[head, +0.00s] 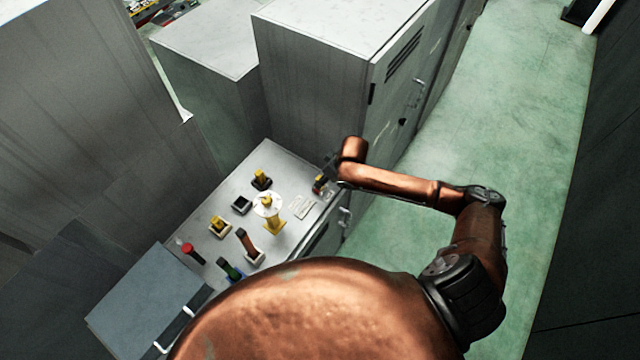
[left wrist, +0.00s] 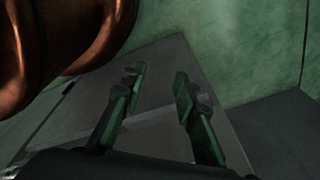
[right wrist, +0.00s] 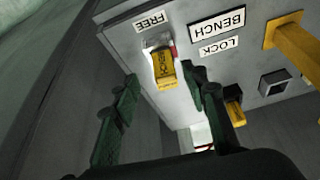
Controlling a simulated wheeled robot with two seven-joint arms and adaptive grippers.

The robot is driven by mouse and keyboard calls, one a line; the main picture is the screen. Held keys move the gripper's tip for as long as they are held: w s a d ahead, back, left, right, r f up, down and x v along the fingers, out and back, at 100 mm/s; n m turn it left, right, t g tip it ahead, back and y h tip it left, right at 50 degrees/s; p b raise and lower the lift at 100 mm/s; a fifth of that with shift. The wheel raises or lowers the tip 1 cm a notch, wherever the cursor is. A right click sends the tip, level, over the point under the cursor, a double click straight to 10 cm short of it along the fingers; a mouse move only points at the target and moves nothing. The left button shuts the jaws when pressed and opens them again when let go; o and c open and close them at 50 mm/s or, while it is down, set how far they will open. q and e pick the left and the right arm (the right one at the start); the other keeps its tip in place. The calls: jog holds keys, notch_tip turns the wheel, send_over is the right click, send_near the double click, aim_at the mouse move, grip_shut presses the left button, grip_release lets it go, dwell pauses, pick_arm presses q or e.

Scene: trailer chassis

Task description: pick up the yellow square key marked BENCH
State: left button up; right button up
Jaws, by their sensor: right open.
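The yellow square key marked BENCH (right wrist: 163,70) sits in a small pale metal holder on the grey cabinet top, beside the FREE label (right wrist: 151,21). In the head view the yellow key (head: 319,181) is small at the cabinet's right edge, close to my right gripper (head: 327,172). In the right wrist view my right gripper (right wrist: 160,80) is open, its fingers either side of the key in the picture; I see no contact. My left gripper (left wrist: 159,81) is open and empty in the left wrist view, over a grey surface; it is hidden in the head view.
The cabinet top (head: 283,170) also holds a yellow post with a white disc (head: 267,204), a black square socket (head: 242,204), a red knob (head: 187,247) and several handled blocks. Tall grey cabinets (head: 310,80) stand behind. Green floor (head: 520,90) is clear at right.

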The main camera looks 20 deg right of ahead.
jog(key=x, duration=0.4)
jog(key=shift+w+a+f+p, duration=0.1)
jog(key=shift+w+a+p, duration=0.15)
jog(key=shift+a, duration=0.2)
jog(key=shift+s, duration=0.1)
grip_shut()
